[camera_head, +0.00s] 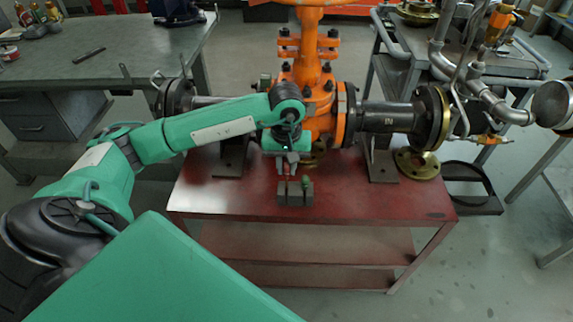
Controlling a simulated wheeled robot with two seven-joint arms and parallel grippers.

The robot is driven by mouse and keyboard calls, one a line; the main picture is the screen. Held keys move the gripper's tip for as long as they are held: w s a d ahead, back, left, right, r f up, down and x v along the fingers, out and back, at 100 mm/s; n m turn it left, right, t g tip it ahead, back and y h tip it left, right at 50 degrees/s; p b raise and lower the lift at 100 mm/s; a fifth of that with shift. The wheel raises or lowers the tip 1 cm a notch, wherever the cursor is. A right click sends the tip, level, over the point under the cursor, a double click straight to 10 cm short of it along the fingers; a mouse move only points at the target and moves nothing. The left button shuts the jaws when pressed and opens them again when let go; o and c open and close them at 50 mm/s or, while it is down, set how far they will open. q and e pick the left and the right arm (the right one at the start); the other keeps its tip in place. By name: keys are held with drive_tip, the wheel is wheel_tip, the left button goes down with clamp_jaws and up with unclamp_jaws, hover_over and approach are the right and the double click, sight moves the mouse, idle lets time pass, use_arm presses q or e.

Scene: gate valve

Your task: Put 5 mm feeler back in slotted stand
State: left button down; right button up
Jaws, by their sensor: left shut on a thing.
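The dark slotted stand (295,198) sits on the red table, in front of the orange gate valve. My left gripper (288,167) points down just above the stand, over its left and middle part. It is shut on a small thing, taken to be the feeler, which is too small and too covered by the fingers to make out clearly. Whether its lower end is inside a slot or above it, I cannot tell. A small green-topped piece (306,183) stands upright at the stand's right side. My right gripper is not in view.
The orange gate valve (312,95) with its dark pipe flanges stands right behind the stand. A brass flange ring (418,165) lies at the red table's (370,203) right end. A grey workbench (110,60) is at the left.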

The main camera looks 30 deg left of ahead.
sight(287, 177)
use_arm(q)
drive_tip(key=shift+f+b, duration=2.05)
drive_tip(key=shift+f, duration=0.3)
drive_tip(key=c, duration=1.2)
unclamp_jaws()
drive_tip(key=shift+r, duration=0.1)
wheel_tip(287, 177, up, 14)
drive_tip(key=shift+f+p, duration=0.1)
drive_tip(key=shift+p, duration=0.3)
drive_tip(key=shift+d, duration=0.1)
